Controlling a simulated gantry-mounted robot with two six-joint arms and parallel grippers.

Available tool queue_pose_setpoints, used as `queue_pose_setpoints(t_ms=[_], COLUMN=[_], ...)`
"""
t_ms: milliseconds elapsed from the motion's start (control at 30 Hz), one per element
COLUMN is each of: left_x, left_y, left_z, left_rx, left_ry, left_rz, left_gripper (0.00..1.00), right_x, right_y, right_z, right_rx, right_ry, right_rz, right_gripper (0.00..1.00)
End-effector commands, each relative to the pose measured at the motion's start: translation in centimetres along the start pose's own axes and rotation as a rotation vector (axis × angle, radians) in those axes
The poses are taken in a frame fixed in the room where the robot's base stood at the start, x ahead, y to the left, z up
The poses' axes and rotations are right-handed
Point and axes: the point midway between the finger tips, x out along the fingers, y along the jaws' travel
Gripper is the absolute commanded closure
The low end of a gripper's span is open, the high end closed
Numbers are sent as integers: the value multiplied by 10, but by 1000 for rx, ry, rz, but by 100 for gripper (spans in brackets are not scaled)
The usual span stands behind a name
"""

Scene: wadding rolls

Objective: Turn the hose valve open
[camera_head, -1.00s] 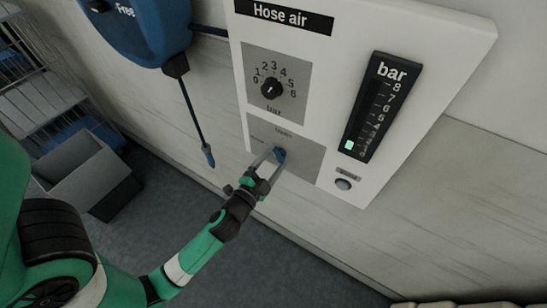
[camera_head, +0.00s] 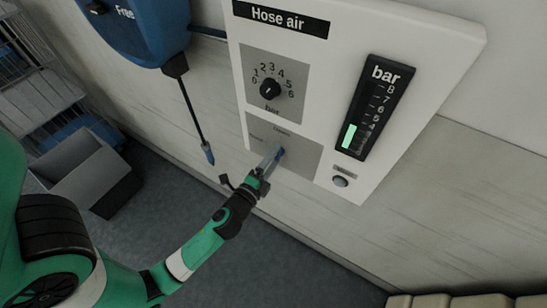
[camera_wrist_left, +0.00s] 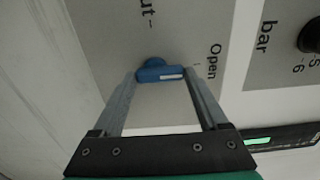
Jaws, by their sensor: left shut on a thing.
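The hose valve is a small blue handle (camera_head: 281,152) on a grey plate (camera_head: 302,157) low on the white "Hose air" panel. In the left wrist view the blue handle (camera_wrist_left: 158,71) lies between my fingertips, its white-striped end towards the "Open" mark. The "Shut" label is partly cut off there. My left gripper (camera_head: 277,155) is shut on the handle and seen turned; it also shows in the left wrist view (camera_wrist_left: 160,76). The bar gauge (camera_head: 374,108) shows a green column in its lower part. My right gripper is out of view.
The pressure dial (camera_head: 270,89) sits above the valve and a round button (camera_head: 340,182) at lower right. A blue hose reel (camera_head: 140,28) with a hanging hose is to the left. A grey bin (camera_head: 84,170) and wire rack stand at far left.

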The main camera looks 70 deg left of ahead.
Motion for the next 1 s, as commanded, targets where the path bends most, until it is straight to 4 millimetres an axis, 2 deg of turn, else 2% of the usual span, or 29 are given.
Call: queue_pose_setpoints(t_ms=[367,400,533,833,1000], left_x=[0,0,0,-4,-32], left_y=[0,0,0,1,4], left_z=[0,0,0,0,-1], left_rx=[10,10,9,8,9], left_ry=[1,1,1,1,3], left_rz=[-1,-1,-1,0,2], left_gripper=[79,22,0,0,0], right_x=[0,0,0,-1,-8], right_y=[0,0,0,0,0], right_z=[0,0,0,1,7], right_rx=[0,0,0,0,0], right_ry=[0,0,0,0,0], right_rz=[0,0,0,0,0], right_gripper=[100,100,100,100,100])
